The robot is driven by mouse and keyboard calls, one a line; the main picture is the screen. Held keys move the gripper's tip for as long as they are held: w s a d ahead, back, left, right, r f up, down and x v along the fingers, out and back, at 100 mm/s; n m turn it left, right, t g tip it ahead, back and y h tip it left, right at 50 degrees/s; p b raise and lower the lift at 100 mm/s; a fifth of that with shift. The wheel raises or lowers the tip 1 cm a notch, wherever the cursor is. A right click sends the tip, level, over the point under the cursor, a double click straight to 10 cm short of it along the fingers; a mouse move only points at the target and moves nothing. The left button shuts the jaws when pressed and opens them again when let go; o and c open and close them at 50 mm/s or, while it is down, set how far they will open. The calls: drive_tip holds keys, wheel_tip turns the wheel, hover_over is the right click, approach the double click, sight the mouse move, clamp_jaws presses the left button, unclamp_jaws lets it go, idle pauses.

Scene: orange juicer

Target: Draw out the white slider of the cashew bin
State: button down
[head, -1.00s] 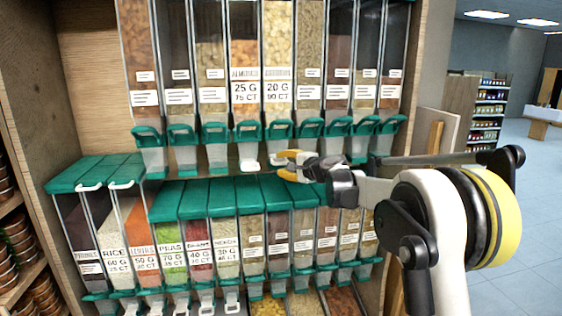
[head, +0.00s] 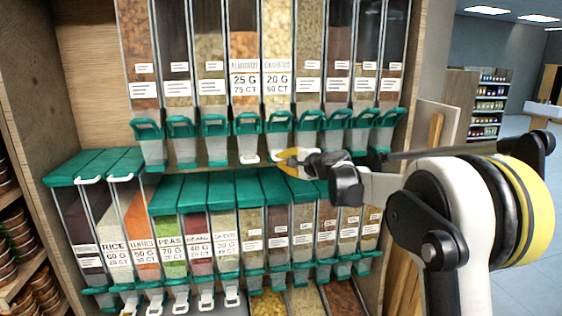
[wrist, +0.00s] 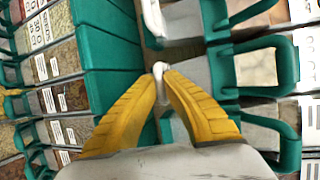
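My gripper (head: 277,160) is just below that spout, pointing left in the head view. The white slider (wrist: 160,69) of the cashew bin shows in the wrist view between the two yellow fingertips. The fingers converge there and appear shut on it. In the head view the fingers hide most of this slider.
The almond bin's white slider (head: 249,158) is close beside the fingers. A lower row of bins with green lids (head: 220,192) stands just below my gripper. A wooden side panel (head: 425,130) bounds the rack on the right, with open floor beyond.

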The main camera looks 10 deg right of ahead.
drive_tip(key=shift+s+a+f, duration=0.1)
drive_tip(key=shift+s+f, duration=0.05)
drive_tip(key=shift+f, duration=0.05)
drive_tip(key=c, duration=1.5)
unclamp_jaws()
drive_tip(key=shift+s+r, duration=0.15)
drive_tip(key=v, duration=1.2)
